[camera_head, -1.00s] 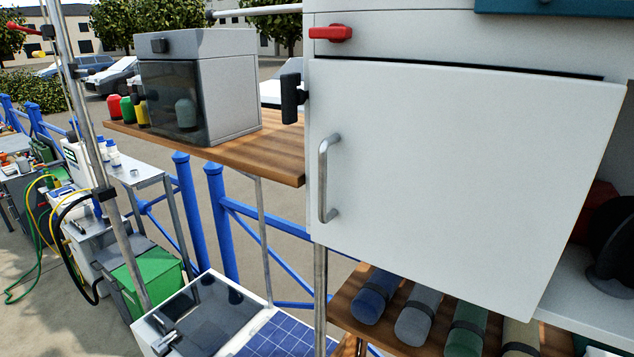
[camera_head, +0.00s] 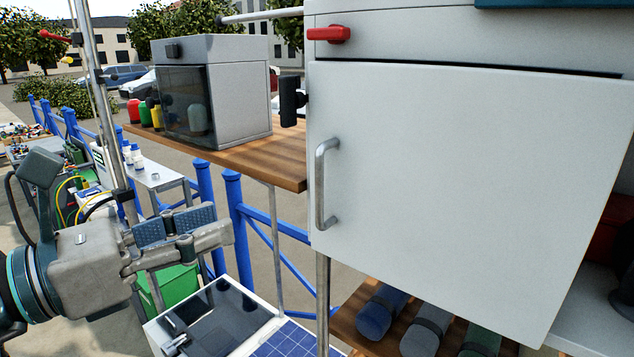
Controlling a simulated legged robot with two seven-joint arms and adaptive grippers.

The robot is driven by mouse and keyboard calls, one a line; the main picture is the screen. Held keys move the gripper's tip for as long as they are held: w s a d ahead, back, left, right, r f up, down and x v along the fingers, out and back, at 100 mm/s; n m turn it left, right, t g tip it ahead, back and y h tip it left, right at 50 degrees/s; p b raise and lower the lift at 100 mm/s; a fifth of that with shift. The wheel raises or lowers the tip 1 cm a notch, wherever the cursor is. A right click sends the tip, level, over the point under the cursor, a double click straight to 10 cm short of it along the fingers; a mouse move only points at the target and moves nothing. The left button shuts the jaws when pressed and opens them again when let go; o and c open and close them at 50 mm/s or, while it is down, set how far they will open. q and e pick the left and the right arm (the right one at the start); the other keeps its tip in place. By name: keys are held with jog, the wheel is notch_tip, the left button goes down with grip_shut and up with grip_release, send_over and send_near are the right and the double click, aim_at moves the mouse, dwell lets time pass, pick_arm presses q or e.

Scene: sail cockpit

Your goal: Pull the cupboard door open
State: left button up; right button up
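The cupboard door (camera_head: 455,190) is a large white panel filling the right half of the view. A thin dark gap runs along its top edge; I cannot tell whether it is fully closed. Its metal bar handle (camera_head: 323,185) stands upright near the left edge. My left gripper (camera_head: 228,236) is at the lower left, pointing right, below and well to the left of the handle and apart from it. Its fingers show side-on, overlapping, so their opening is unclear. Nothing is seen held. My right gripper is out of view.
A wooden shelf (camera_head: 285,160) with a grey glass-fronted box (camera_head: 225,85) juts out left of the door. A metal post (camera_head: 322,290) stands below the handle. Rolled bundles (camera_head: 378,312) lie under the door. A red latch (camera_head: 330,34) sits above. Open air lies between gripper and handle.

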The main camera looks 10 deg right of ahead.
pick_arm(q)
jog(key=p, duration=0.2)
send_near(318, 183)
jog(key=shift+t, duration=0.3)
jog(key=p+x, duration=0.2)
jog(key=x, duration=0.8)
jog(key=shift+s+d+p, duration=0.1)
jog(key=shift+d+p, duration=0.1)
jog(key=shift+p, duration=0.2)
jog(key=shift+w+d+f, duration=0.1)
jog(key=shift+w+d, duration=0.15)
jog(key=shift+w, duration=0.05)
jog(key=shift+a, duration=0.5)
grip_shut()
jog(key=shift+s, duration=0.2)
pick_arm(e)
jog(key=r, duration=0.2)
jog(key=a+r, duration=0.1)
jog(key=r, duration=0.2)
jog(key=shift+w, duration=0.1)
